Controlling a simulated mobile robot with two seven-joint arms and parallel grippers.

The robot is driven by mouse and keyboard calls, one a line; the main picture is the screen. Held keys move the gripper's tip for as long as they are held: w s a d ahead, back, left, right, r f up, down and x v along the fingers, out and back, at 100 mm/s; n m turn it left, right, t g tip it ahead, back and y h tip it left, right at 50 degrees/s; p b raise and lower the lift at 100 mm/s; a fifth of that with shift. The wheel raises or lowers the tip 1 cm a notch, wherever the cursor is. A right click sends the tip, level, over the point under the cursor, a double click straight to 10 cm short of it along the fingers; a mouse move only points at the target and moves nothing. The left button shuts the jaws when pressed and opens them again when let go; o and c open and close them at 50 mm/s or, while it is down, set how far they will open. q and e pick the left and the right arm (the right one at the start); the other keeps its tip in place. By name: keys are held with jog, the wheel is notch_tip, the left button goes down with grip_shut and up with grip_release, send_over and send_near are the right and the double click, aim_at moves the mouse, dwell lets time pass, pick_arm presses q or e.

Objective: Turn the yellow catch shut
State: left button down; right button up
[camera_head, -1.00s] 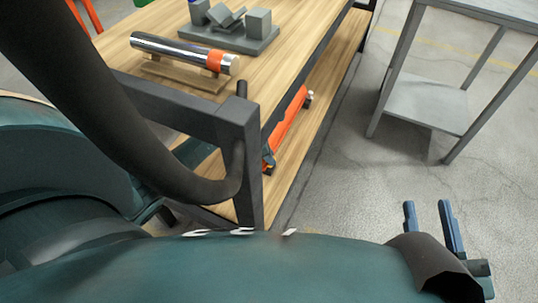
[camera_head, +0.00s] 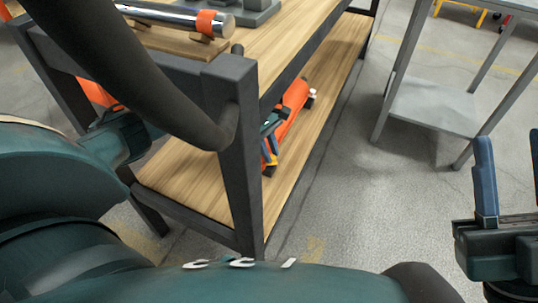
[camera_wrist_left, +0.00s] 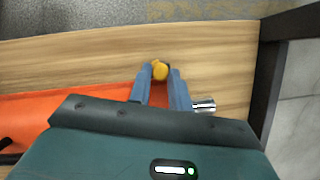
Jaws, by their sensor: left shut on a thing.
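The yellow catch (camera_wrist_left: 160,71) shows between the fingertips of my left gripper (camera_wrist_left: 159,76) in the left wrist view. The two blue fingers are shut on it, one on each side, and hide part of it. It belongs to or lies against the orange jack (camera_head: 292,110) on the lower wooden shelf; the orange body also shows in the left wrist view (camera_wrist_left: 80,103). In the head view my left gripper (camera_head: 270,146) is small and partly behind the bench leg. My right gripper (camera_head: 511,180) is at the right edge, fingers apart, empty and away from the bench.
The bench's dark frame post (camera_head: 236,150) stands close in front of the shelf (camera_head: 190,188). A metal cylinder with an orange band (camera_head: 175,17) lies on the bench top. A grey metal table (camera_head: 430,105) stands at the right. The floor between is clear.

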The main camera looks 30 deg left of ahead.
pick_arm(q)
jog(key=shift+w+m+g, duration=0.1)
jog(key=shift+m+g, duration=0.3)
jog(key=shift+m, duration=0.6)
jog(key=shift+d+m+g+y, duration=0.1)
jog(key=shift+m+g+y, duration=0.45)
jog(key=shift+m, duration=1.25)
jog(key=c, duration=1.6)
grip_release()
